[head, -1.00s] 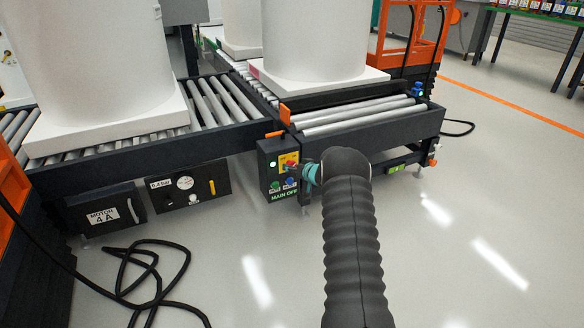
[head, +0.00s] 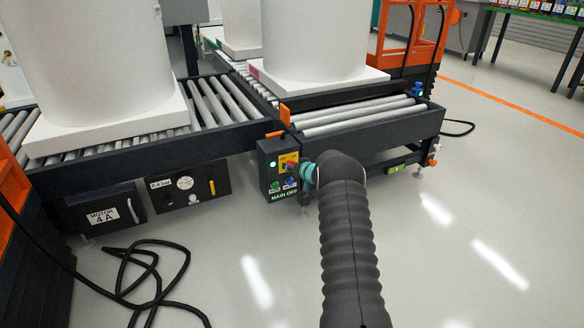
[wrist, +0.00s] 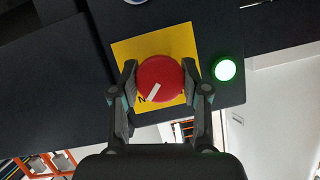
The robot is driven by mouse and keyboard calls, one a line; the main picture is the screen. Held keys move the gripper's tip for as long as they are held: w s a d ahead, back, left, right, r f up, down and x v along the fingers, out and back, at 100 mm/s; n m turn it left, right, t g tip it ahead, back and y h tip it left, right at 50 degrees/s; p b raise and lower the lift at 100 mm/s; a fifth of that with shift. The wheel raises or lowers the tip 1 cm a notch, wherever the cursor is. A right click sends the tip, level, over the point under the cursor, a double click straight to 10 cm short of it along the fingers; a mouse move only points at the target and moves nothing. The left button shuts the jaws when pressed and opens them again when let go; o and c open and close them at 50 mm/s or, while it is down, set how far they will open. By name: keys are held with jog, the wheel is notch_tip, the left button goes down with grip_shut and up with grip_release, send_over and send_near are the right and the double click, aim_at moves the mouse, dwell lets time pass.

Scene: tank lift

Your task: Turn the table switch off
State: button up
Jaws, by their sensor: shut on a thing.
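The table switch is a red round knob (wrist: 160,79) with a white mark, on a yellow plate (wrist: 130,53) on a dark control box (head: 267,173). In the wrist view my gripper (wrist: 159,88) has one finger on each side of the knob and is shut on it. The white mark lies slanted, its lower end near a black letter on the plate. In the head view my gripper (head: 297,172) reaches the box from the right, and my arm hides part of it. A green lamp (wrist: 225,70) beside the plate is lit.
A panel with a gauge (head: 186,183) and a motor box (head: 104,213) are to the left. A black cable (head: 150,270) lies on the floor; floor at right is clear.

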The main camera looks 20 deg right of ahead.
jog(key=shift+b, duration=0.3)
jog(key=n+b, duration=0.1)
jog(key=b, duration=0.1)
jog(key=h+b, duration=0.1)
jog(key=b, duration=0.1)
jog(key=shift+a+f+n, duration=0.1)
jog(key=shift+f+n, duration=0.25)
jog(key=shift+n, duration=0.05)
jog(key=n+h+b, duration=0.1)
jog(key=b, duration=0.2)
jog(key=shift+r+n, duration=0.1)
jog(key=shift+n, duration=0.2)
jog(key=shift+r+n+h+b, duration=0.15)
jog(key=shift+n+h+b, duration=0.5)
jog(key=shift+b, duration=0.4)
jog(key=n+t+h, duration=0.1)
jog(key=n+h, duration=0.1)
jog(key=n, duration=0.2)
jog(key=shift+a+h, duration=0.1)
jog(key=shift+h, duration=0.15)
jog(key=n, duration=0.2)
jog(key=n+t+h, duration=0.1)
jog(key=n, duration=0.1)
jog(key=shift+t+h, duration=0.3)
jog(key=shift+n, duration=0.25)
